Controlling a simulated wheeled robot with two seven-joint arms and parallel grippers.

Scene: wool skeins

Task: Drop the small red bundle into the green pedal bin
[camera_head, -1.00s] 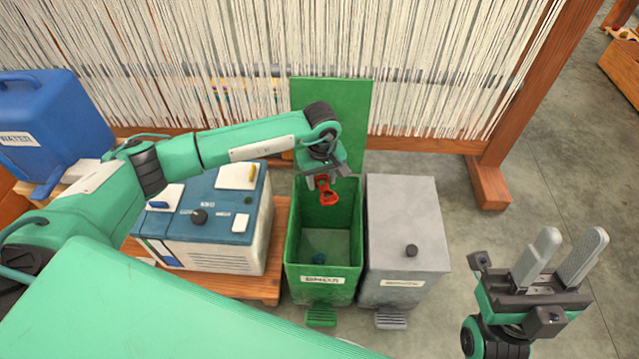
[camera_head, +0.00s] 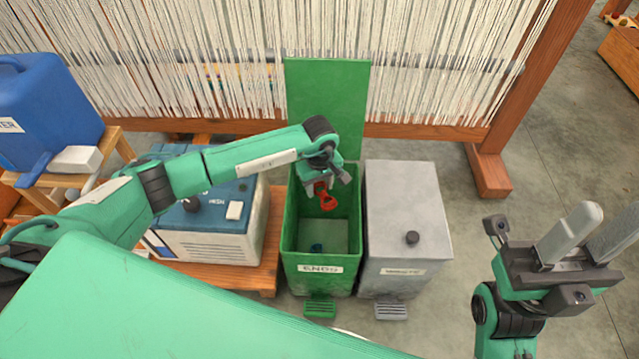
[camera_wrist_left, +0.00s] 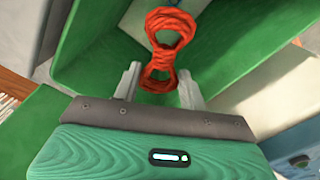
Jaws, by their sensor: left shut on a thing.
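The small red bundle (camera_head: 327,200) is a twisted figure-eight skein. My left gripper (camera_head: 321,184) is shut on it and holds it over the mouth of the green pedal bin (camera_head: 322,274). The bin's lid (camera_head: 326,100) stands open at the back. In the left wrist view the red bundle (camera_wrist_left: 169,50) sits between the two fingertips (camera_wrist_left: 160,88), with the green bin wall (camera_wrist_left: 90,50) around it. A small dark blue thing (camera_head: 316,247) lies on the bin's floor. My right gripper (camera_head: 590,240) is open and empty at the right.
A grey pedal bin (camera_head: 405,215) with a shut lid stands right beside the green one. A blue and white machine (camera_head: 210,235) is on a wooden platform to the left. A blue jug (camera_head: 45,110) is at far left. A loom (camera_head: 430,70) stands behind.

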